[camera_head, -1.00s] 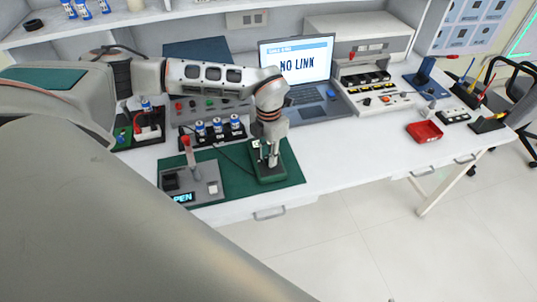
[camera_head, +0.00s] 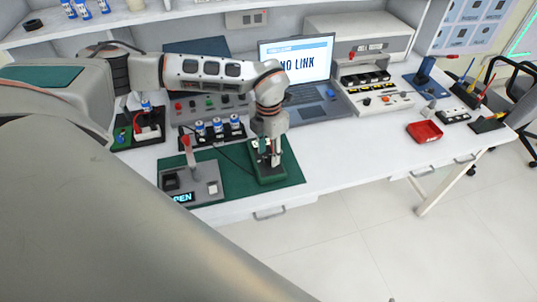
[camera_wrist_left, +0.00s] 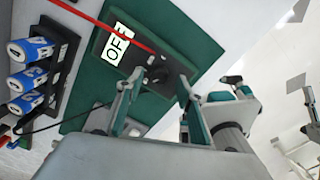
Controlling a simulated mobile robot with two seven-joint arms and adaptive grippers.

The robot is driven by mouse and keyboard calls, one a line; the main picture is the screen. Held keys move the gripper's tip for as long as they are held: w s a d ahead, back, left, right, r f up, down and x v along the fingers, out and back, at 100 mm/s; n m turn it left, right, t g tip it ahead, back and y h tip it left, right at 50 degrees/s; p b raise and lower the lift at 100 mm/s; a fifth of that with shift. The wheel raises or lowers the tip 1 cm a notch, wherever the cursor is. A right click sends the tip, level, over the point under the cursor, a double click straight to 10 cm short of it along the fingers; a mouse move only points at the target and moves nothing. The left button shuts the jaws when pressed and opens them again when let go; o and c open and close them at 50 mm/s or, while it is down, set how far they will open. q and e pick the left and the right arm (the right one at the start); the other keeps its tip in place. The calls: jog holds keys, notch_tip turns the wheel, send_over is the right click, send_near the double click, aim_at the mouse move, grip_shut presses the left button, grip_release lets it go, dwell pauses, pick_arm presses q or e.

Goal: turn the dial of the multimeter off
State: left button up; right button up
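The multimeter (camera_head: 268,176) is a green-cased device lying on a dark green mat in the head view. In the left wrist view its dark face (camera_wrist_left: 178,82) shows a white label reading OFF (camera_wrist_left: 118,40) and a small dark dial (camera_wrist_left: 157,70). A thin red line runs from the dial area past the label toward the upper left. My left gripper (camera_head: 270,158) points down over the multimeter. In the left wrist view its two fingers (camera_wrist_left: 160,84) are apart, one on each side of the dial, with nothing held. Whether they touch the dial cannot be told.
A grey box with a red-handled lever (camera_head: 205,182) stands left of the multimeter. A rack of blue-and-white cells (camera_head: 215,132) is behind it. A laptop (camera_head: 297,75) reads NO LINK. A red tray (camera_head: 425,131) sits at right. The bench between is mostly clear.

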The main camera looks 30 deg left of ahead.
aim_at(268, 158)
pick_arm(q)
notch_tip(268, 158, up, 10)
jog(key=shift+r, duration=0.25)
jog(key=shift+s+f, duration=0.1)
dwell(0.5)
